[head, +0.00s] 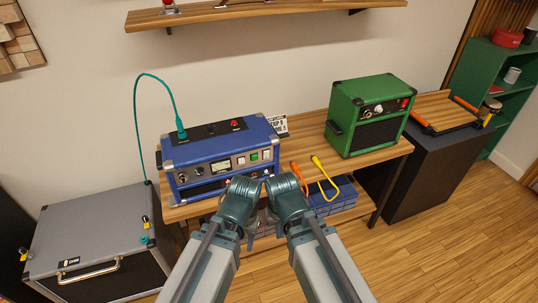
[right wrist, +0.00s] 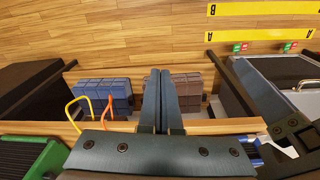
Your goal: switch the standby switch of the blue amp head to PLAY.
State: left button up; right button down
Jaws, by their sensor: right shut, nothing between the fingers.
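The blue amp head (head: 215,150) stands on the wooden bench, its front towards me. Its front panel has knobs, a meter (head: 221,166) and small light and green switches (head: 254,156). I cannot read their labels or make out the standby switch's position. My arms come up in front of the amp and hide part of its lower right front. My right gripper shows in the right wrist view (right wrist: 165,75), shut and empty, its fingers seen against the crates by the bench edge. My left gripper is mostly hidden behind arm links in the head view.
A green amp (head: 367,115) stands on the bench at right. A teal cable (head: 136,110) plugs into the blue amp's top. A grey cabinet (head: 90,225) stands left. A wall shelf (head: 235,10) is above.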

jog(key=w+d+r+m+t+y+p, duration=0.1)
jog(key=w+r+m+t, duration=0.3)
jog(key=w+m, duration=0.4)
jog(key=w+d+r+m+t+y+p, duration=0.1)
jog(key=w+r+m+t, duration=0.3)
jog(key=w, duration=0.5)
notch_tip(320, 180, up, 2)
jog(key=m+y, duration=0.1)
jog(key=m, duration=0.2)
jog(key=shift+w+r+m+t+y, duration=0.2)
jog(key=shift+w+m+t+y, duration=0.1)
jog(key=shift+m, duration=0.1)
jog(key=b, duration=0.6)
send_near(267, 154)
jog(key=x, duration=0.5)
jog(key=shift+f, duration=0.3)
jog(key=shift+w+a, duration=0.1)
jog(key=shift+w, duration=0.25)
